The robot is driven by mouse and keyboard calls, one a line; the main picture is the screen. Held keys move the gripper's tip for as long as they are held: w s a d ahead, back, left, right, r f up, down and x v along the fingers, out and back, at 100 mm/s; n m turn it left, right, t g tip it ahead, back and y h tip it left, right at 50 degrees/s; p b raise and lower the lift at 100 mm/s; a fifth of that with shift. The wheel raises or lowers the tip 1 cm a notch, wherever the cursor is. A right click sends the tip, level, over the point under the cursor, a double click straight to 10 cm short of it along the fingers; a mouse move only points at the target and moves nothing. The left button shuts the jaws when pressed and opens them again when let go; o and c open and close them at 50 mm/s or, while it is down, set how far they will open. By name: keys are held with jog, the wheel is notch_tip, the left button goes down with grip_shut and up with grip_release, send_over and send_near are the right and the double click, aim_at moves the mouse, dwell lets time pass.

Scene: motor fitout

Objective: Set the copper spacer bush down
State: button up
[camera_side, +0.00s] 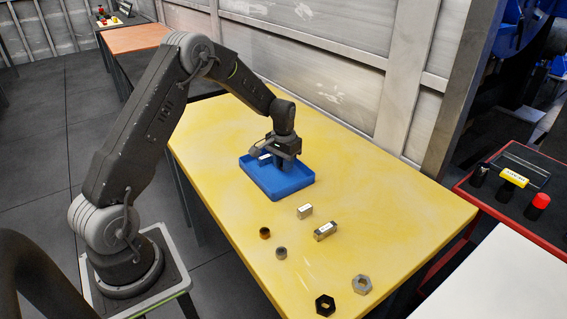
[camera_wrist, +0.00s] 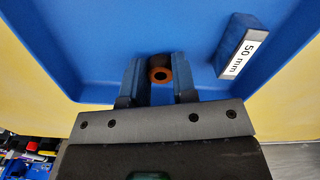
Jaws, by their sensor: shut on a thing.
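The copper spacer bush (camera_wrist: 160,75) shows in the wrist view as an orange ring with a dark hole, between the two blue-looking fingers of my gripper (camera_wrist: 157,66). My gripper is shut on it. In the side view my gripper (camera_side: 284,166) is low over the blue tray (camera_side: 285,189), and the held bush is hidden there. The tray floor (camera_wrist: 95,45) lies behind the bush in the wrist view. I cannot tell whether the bush touches the floor.
A blue block labelled 50 mm (camera_wrist: 236,47) is in the tray, right of my gripper in the wrist view. On the yellow table stand a copper-brown bush (camera_side: 265,232), a grey bush (camera_side: 281,252), two metal blocks (camera_side: 325,231), a grey nut (camera_side: 362,284) and a black nut (camera_side: 325,305).

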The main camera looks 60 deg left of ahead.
jog(key=o, duration=0.9)
jog(key=shift+f, duration=0.1)
jog(key=s+d+r+t, duration=0.1)
jog(key=s+d+r, duration=0.15)
jog(key=r, duration=0.65)
jog(key=s+d+r, duration=0.1)
jog(key=d+r, duration=0.2)
jog(key=r, duration=0.7)
jog(key=s+d+r+m+t, duration=0.2)
jog(key=s+d+r, duration=0.4)
jog(key=s+d, duration=0.15)
jog(key=s+d+t, duration=0.1)
jog(key=s+d, duration=0.2)
jog(key=s, duration=0.4)
jog(key=s+d+m+t, duration=0.1)
jog(key=s+d, duration=0.2)
jog(key=s, duration=0.5)
jog(key=shift+s+d+f+t, duration=0.25)
jog(key=shift+d+f+t, duration=0.05)
jog(key=shift+d+f, duration=0.15)
